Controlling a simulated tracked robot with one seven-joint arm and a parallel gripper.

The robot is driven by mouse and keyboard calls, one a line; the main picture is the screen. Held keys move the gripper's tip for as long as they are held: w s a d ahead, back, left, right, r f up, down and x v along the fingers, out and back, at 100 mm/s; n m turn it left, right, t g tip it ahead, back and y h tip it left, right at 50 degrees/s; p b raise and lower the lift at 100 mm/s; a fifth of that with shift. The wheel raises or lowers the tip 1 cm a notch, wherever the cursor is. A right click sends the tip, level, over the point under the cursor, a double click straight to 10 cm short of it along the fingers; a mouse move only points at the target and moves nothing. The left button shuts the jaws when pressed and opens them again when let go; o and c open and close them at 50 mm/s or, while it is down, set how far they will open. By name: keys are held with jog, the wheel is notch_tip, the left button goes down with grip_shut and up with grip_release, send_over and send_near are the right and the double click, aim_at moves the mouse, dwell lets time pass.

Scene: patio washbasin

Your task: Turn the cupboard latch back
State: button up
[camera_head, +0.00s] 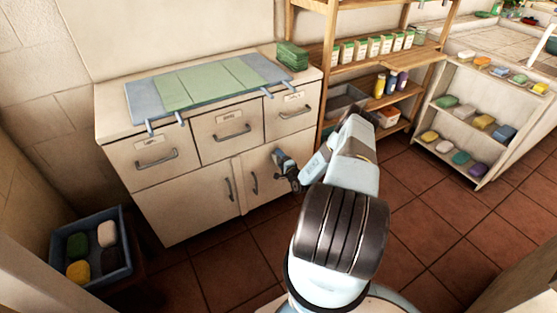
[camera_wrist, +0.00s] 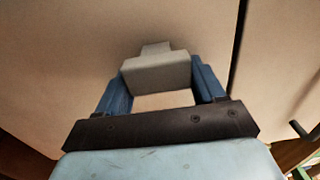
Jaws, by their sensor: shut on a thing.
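The cream cupboard (camera_head: 185,210) stands against the wall, with two lower doors and a row of drawers above them. My gripper (camera_head: 284,163) is at the front of its right door, right of the door handle (camera_head: 254,183). In the wrist view, the blue fingers of my gripper (camera_wrist: 160,76) are shut on the pale block-shaped latch (camera_wrist: 155,72), one finger on each side. The latch stands out from the flat cupboard front (camera_wrist: 60,60). In the head view my gripper hides the latch. The latch's exact turn angle is hard to tell.
A wooden shelf (camera_head: 322,60) stands close on the right, with a low white rack (camera_head: 437,85) beyond. A blue crate (camera_head: 124,222) is at lower left. Tiled floor is clear in front.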

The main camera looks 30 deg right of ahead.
jog(key=shift+s+d+f, duration=0.1)
jog(key=shift+s+f, duration=0.05)
jog(key=shift+f, duration=0.05)
jog(key=o, duration=0.7)
jog(key=shift+o, duration=1.3)
jog(key=s, duration=1.3)
jog(key=shift+s+d, duration=0.2)
jog(key=shift+s, duration=0.1)
